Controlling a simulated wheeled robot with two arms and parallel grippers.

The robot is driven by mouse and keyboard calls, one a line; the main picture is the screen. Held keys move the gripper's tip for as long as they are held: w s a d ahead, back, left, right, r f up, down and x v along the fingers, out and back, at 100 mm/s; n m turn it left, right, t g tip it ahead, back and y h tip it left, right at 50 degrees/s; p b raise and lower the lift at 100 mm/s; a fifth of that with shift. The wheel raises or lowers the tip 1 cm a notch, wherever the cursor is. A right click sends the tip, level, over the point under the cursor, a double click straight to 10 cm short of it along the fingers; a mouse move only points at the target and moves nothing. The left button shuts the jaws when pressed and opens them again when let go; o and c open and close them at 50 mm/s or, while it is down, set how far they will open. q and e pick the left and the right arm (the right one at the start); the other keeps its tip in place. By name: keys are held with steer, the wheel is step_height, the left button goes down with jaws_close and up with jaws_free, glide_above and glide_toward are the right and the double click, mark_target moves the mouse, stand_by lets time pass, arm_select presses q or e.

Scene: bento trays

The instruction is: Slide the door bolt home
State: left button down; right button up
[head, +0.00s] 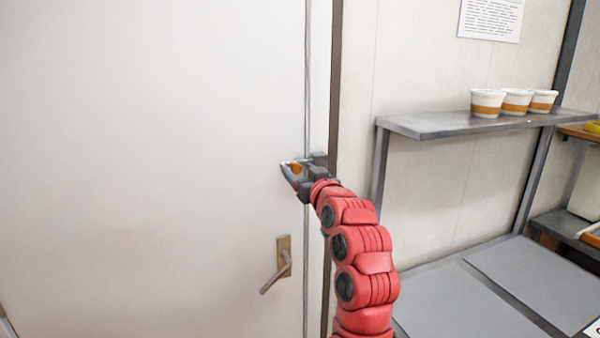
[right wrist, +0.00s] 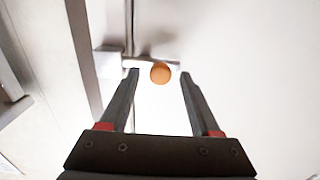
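The white door (head: 150,150) fills the left of the head view. My right gripper (head: 291,168) is at its right edge, above the lever handle (head: 284,262). The bolt's round orange knob (head: 297,168) shows at the gripper; it also shows in the right wrist view (right wrist: 160,73). There, the fingers of my right gripper (right wrist: 159,78) are open, one on each side of the knob, with gaps. A grey bolt bar (right wrist: 145,61) lies behind it, by a pale block (right wrist: 108,62). Whether the bar enters the block is unclear. My left gripper is out of view.
A dark jamb strip (head: 335,90) runs beside the door edge. To the right, a grey shelf (head: 425,124) carries three white-and-orange cups (head: 487,103). A grey worktop (head: 450,300) lies below it. The area in front of the door's left part is clear.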

steer(key=shift+s, duration=0.1)
steer(key=b+v, duration=0.5)
steer(key=v, duration=1.2)
steer(key=shift+b, duration=0.4)
steer(key=shift+s+r, duration=0.1)
steer(key=shift+s, duration=0.05)
